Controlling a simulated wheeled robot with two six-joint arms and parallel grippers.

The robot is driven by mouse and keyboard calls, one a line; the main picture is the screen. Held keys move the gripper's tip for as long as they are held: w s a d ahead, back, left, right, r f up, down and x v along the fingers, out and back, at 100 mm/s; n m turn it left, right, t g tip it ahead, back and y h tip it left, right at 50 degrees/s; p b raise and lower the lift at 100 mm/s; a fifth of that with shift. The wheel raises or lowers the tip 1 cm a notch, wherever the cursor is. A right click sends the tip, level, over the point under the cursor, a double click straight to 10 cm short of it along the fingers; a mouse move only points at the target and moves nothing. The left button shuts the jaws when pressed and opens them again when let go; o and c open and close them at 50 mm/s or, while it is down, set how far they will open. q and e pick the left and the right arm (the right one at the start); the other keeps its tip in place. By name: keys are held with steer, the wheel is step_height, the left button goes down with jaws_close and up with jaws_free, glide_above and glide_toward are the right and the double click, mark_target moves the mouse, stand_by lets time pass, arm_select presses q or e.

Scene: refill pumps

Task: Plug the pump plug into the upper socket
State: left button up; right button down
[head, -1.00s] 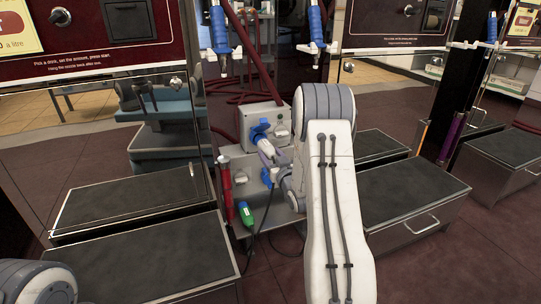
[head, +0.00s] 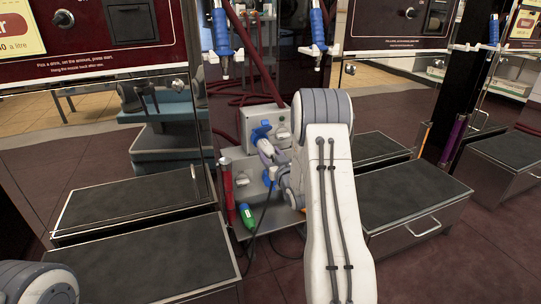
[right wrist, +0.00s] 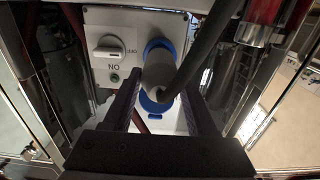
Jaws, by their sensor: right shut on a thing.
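My right gripper (head: 267,150) is shut on the pump plug at the upper socket box. In the right wrist view its two dark fingers (right wrist: 158,112) stand on either side of the grey plug (right wrist: 159,72), and a thick dark cable runs off it. Blue parts show above and below the plug against the white box front. In the head view the blue upper socket (head: 261,131) is partly covered by the plug and my gripper. How deep the plug sits is hidden. A lower blue socket (head: 268,178) is on the panel below. My left gripper is out of view.
The upper box has a rotary switch (right wrist: 110,47) beside the socket. A green connector (head: 247,216) and a red cylinder (head: 228,190) are at the lower panel's left. Dark-topped steel steps (head: 140,262) flank the panel. Blue nozzles (head: 318,27) hang above.

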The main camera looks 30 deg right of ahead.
steer(key=shift+w+d, duration=0.15)
steer(key=shift+w, duration=0.45)
steer(key=shift+c, duration=0.6)
jaws_free()
steer(key=shift+s, duration=0.1)
